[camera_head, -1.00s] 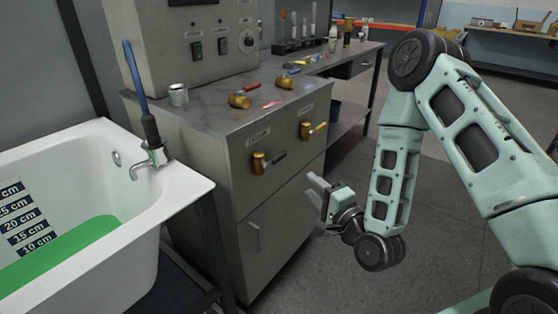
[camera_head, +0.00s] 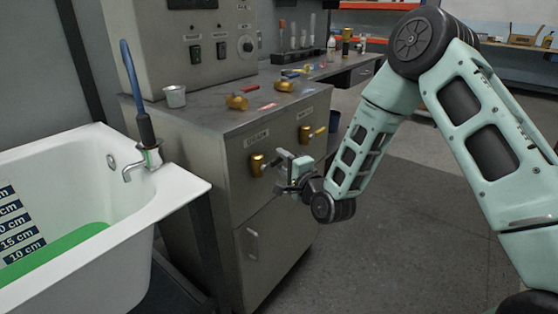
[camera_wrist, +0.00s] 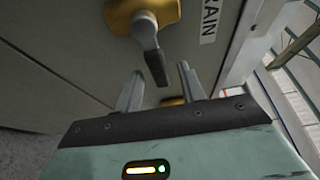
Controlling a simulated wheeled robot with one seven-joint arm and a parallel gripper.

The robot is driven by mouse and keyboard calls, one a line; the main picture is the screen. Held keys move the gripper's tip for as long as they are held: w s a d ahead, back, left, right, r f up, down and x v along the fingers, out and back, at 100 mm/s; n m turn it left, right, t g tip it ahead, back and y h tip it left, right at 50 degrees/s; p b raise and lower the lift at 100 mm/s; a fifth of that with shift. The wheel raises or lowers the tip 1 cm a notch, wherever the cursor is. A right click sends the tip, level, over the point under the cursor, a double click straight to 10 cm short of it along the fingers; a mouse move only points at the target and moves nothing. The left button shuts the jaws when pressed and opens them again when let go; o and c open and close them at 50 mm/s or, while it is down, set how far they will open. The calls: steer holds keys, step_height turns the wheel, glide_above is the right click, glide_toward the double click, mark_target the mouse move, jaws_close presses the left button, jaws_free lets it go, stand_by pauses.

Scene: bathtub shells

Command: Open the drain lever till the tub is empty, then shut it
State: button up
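The drain lever is a grey handle (camera_wrist: 155,65) on a brass valve (camera_wrist: 142,16), with a label ending in "RAIN" beside it in the wrist view. In the head view its brass body (camera_head: 256,164) is the left valve on the cabinet front. My gripper (camera_wrist: 160,82) is open, its fingers on either side of the lever's end; I cannot tell whether they touch it. In the head view my gripper (camera_head: 284,163) is at the cabinet front and covers the lever. The white tub (camera_head: 182,190) holds green liquid (camera_head: 60,248), near the lowest visible marks of the scale (camera_head: 22,242).
A second brass valve (camera_head: 305,133) with a yellowish lever is to the right on the same panel. The floor (camera_head: 390,220) is clear.

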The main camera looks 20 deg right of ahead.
steer(key=shift+x, duration=1.2)
jaws_close()
